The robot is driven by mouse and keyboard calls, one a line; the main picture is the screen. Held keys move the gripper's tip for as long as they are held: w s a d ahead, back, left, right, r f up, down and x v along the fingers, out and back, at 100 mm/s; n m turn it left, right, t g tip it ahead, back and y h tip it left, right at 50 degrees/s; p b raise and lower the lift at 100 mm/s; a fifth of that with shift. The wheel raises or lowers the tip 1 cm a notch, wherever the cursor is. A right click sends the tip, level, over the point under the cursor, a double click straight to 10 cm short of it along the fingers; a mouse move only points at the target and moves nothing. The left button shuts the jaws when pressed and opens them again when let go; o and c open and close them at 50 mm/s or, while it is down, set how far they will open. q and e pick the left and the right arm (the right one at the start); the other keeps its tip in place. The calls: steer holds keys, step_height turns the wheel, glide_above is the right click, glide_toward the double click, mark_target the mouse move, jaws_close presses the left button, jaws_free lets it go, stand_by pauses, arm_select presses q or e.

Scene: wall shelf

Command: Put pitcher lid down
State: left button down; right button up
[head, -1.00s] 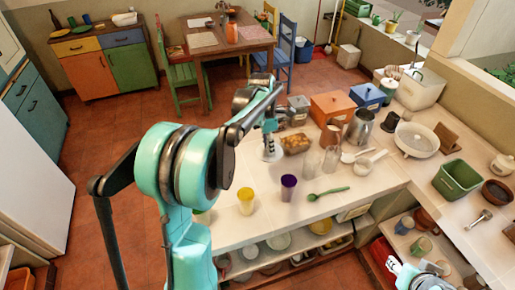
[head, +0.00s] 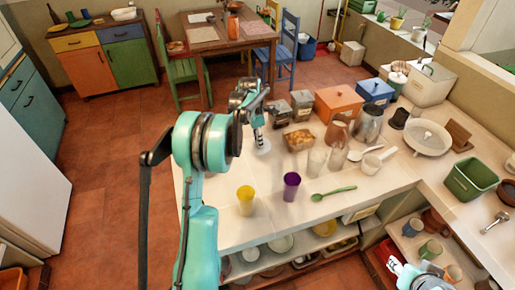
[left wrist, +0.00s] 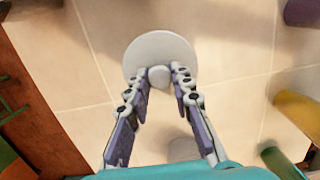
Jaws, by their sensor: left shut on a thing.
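The pitcher lid (left wrist: 152,48) is a round white disc with a small knob in the middle. In the left wrist view my left gripper (left wrist: 160,76) is shut on that knob, with a finger on each side. In the head view my left gripper (head: 259,139) points down over the far left part of the counter, and the lid (head: 263,148) shows below it as a pale disc. I cannot tell whether the lid touches the counter. A metal pitcher (head: 368,124) stands at the back of the counter. Part of my right arm shows at the bottom right; its fingers are unclear.
A tray of brown food (head: 299,139) lies right of the lid, with grey canisters (head: 301,103) behind. A yellow cup (head: 245,200), a purple cup (head: 291,185) and clear glasses (head: 317,160) stand nearer. The counter (head: 222,182) is bare toward its left edge.

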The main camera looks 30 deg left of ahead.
arm_select(q)
steer(key=shift+w+a+f, duration=0.3)
steer(key=shift+a+f, duration=0.1)
steer(key=shift+f, duration=0.05)
step_height(320, 180, down, 3)
steer(key=shift+f+b, duration=0.2)
steer(key=shift+b, duration=0.4)
steer(key=shift+f, duration=0.2)
steer(key=shift+f, duration=0.15)
steer(key=c, duration=1.3)
jaws_free()
steer(key=shift+r, duration=0.2)
